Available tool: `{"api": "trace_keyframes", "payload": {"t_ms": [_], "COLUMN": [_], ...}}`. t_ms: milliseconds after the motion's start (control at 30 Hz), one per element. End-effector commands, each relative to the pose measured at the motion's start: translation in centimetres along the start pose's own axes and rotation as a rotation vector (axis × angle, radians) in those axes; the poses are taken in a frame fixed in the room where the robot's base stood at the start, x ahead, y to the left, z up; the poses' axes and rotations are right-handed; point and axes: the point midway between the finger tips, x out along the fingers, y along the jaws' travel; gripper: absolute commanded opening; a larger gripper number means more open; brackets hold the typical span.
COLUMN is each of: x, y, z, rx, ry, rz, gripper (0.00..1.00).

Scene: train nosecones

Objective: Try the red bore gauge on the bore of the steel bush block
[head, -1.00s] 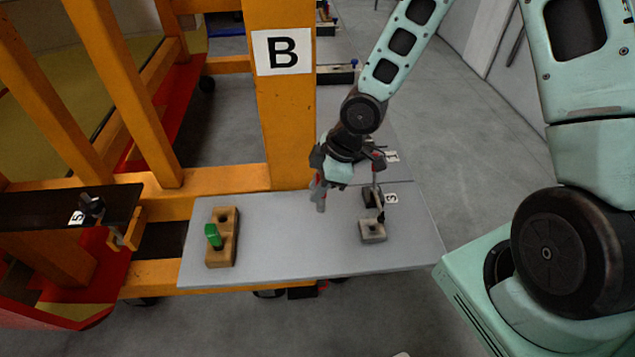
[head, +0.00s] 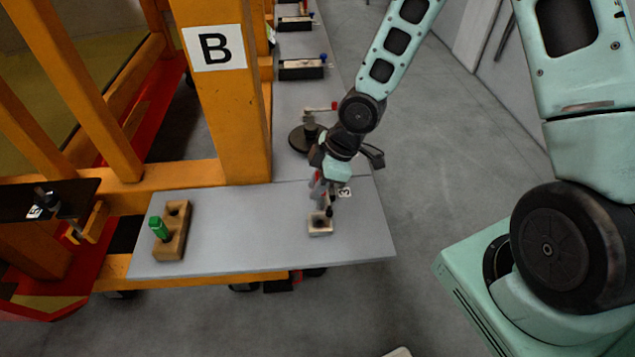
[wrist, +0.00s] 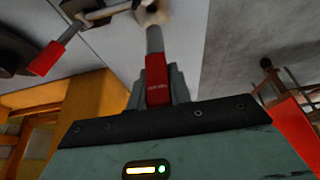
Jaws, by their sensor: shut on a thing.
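The steel bush block (head: 320,229) is a small pale block with a dark bore, near the right part of the grey table. My gripper (head: 319,190) is just above and behind it, shut on the red bore gauge. In the wrist view the gauge's red handle (wrist: 157,80) sits between the fingers, and its grey steel shaft points away towards the block (wrist: 150,14) at the top edge. The shaft's end meets the block near its bore; I cannot tell whether it is inside.
A wooden holder (head: 178,226) with a green gauge (head: 159,229) stands on the left of the table (head: 240,235). A dark round base (head: 301,139) with a red-tipped lever stands behind my gripper. The orange post marked B (head: 222,110) rises at the back.

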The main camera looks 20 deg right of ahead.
Motion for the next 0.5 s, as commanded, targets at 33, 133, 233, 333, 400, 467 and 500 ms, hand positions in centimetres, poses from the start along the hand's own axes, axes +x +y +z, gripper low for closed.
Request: {"api": "trace_keyframes", "payload": {"t_ms": [33,133,233,333,400,467,500], "x": [-0.1,0.5,1.0,1.7,2.2,2.6,2.9], "y": [0.0,0.0,0.0,0.0,0.0,0.0,0.0], "z": [-0.1,0.2,0.4,0.7,0.9,1.1,1.2], "rx": [0.0,0.0,0.0,0.0,0.0,0.0,0.0], "ry": [0.0,0.0,0.0,0.0,0.001,0.001,0.001], "rz": [0.0,0.0,0.0,0.0,0.0,0.0,0.0], "gripper": [0.0,0.0,0.0,0.0,0.0,0.0,0.0]}}
